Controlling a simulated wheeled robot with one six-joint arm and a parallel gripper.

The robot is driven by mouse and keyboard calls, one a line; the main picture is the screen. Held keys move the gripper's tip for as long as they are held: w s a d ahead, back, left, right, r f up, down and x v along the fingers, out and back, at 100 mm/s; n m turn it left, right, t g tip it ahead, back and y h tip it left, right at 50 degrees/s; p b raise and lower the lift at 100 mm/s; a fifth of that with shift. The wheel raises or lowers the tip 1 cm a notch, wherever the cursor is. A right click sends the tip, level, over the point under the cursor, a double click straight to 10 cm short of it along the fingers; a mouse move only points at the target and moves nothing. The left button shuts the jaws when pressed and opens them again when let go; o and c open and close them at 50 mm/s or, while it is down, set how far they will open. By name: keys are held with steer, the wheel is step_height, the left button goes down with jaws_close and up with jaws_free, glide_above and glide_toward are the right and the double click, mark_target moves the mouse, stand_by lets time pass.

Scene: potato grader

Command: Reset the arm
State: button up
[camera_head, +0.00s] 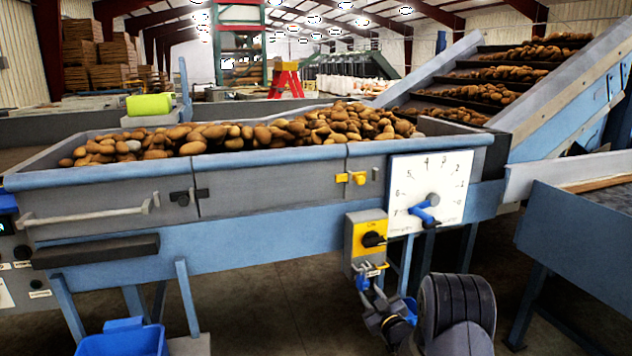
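My arm rises from the bottom edge, right of centre, with a large dark ribbed joint. My gripper (370,281) is small, grey and blue, and sits left of that joint. It is just below the yellow-and-grey switch box (355,246) with its black knob (373,239). They overlap in the picture, and I cannot tell if they touch. The fingers are too small and partly hidden to show whether they are open or shut. I see no object in them.
The grader's trough (270,168) is full of potatoes. A white dial plate (455,180) with a blue lever (425,212) is above my arm. A sloped conveyor (560,100) rises at right. A blue-grey bin (575,240) stands right; a blue bucket (122,343) is lower left.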

steer(key=shift+r+m+p, duration=0.2)
steer(key=shift+m+p, duration=1.1)
steer(key=shift+p, duration=0.75)
steer(key=shift+m+p, duration=0.6)
steer(key=shift+p, duration=0.2)
steer(key=shift+f, duration=0.15)
